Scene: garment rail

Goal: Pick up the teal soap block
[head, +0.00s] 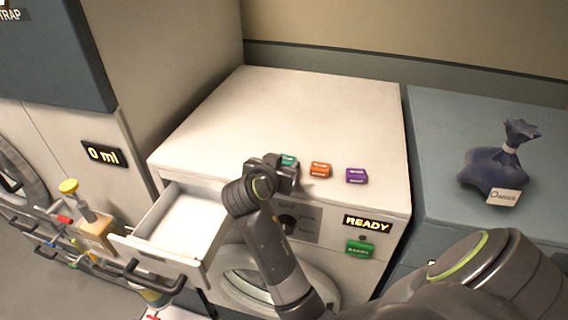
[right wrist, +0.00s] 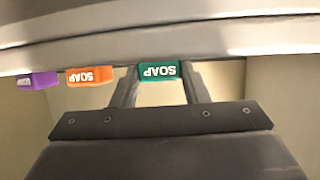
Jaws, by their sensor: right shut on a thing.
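The teal soap block (head: 289,160) is on top of the white washing machine near its front edge, partly hidden by my right gripper (head: 280,168). In the right wrist view the teal block (right wrist: 158,71), lettered SOAP, sits between the two fingers of my right gripper (right wrist: 160,84), which is shut on it. I cannot tell whether the block touches the machine top. My left gripper is not in view.
An orange soap block (head: 320,169) and a purple block (head: 356,176) lie to the right. An open drawer (head: 180,228) juts out at the machine's front left. A dark tied bag (head: 492,168) stands on the blue-grey unit. The machine top behind is clear.

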